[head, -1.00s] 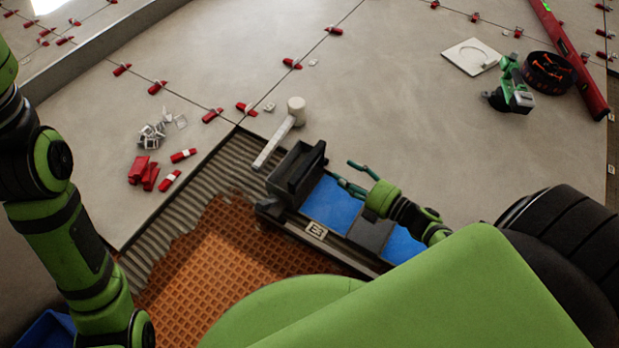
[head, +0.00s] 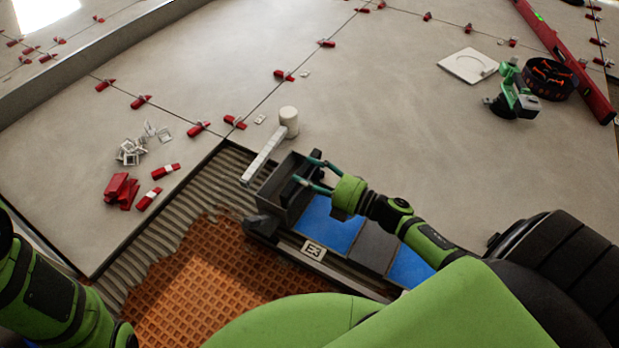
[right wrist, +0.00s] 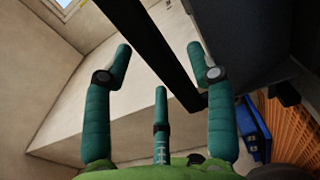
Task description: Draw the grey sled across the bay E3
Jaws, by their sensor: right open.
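The grey sled (head: 278,206) is a dark, box-like tool with an upright handle bar. It sits at the left end of the blue-and-grey strip, beside the E3 label (head: 313,250). The bay is orange waffle matting (head: 205,262) with ridged grey mortar (head: 190,205) along its upper and left sides. My right gripper (head: 308,170) is open at the sled's handle. In the right wrist view, the dark handle bar (right wrist: 160,50) passes between the open green fingers (right wrist: 158,75); contact cannot be told. My left arm shows at lower left, its gripper out of view.
A white-headed mallet (head: 270,150) lies just beyond the sled. Red wedges (head: 122,190) and pale clips (head: 132,150) lie on the tiles at left. A green suction tool (head: 515,95), black tub (head: 549,78) and red level (head: 565,60) are at upper right.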

